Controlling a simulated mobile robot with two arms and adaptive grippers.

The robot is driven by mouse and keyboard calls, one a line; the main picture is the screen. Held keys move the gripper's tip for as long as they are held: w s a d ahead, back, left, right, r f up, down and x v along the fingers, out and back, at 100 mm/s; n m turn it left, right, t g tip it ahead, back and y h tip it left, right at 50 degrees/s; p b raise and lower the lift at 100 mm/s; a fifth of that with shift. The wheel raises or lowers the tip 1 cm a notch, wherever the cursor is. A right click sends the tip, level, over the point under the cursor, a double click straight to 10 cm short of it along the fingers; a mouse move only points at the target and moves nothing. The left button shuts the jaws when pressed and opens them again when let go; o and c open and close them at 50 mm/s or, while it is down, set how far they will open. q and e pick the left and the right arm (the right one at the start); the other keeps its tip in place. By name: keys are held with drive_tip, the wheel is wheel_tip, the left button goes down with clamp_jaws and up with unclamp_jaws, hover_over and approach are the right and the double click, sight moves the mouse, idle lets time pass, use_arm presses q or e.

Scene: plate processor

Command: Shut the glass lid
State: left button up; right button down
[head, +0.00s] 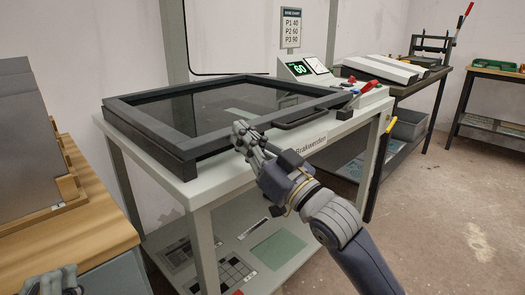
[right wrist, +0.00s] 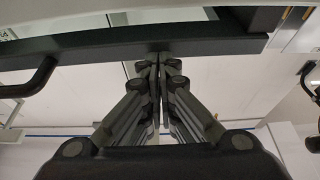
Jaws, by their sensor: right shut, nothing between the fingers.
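The glass lid (head: 225,105) is a dark-framed pane lying low and nearly flat over the plate processor (head: 205,190) in the head view. A black handle (head: 307,113) sticks out from its front edge; a handle also shows at the left of the right wrist view (right wrist: 30,82). My right gripper (head: 240,132) is shut and empty at the lid's front edge, left of the handle. In the right wrist view its fingers (right wrist: 158,62) meet just by the dark frame bar; I cannot tell whether they touch it. My left gripper (head: 55,282) shows only partly at the bottom left.
A display and control panel (head: 315,72) with a red lever (head: 360,87) stands at the processor's right end. A wooden bench (head: 95,205) with grey plates (head: 30,130) is close on the left. Other benches stand at the right. The floor at the right front is clear.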

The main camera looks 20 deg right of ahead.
drive_tip(key=v, duration=1.1)
drive_tip(key=shift+s+r, duration=0.25)
drive_tip(key=shift+s, duration=0.2)
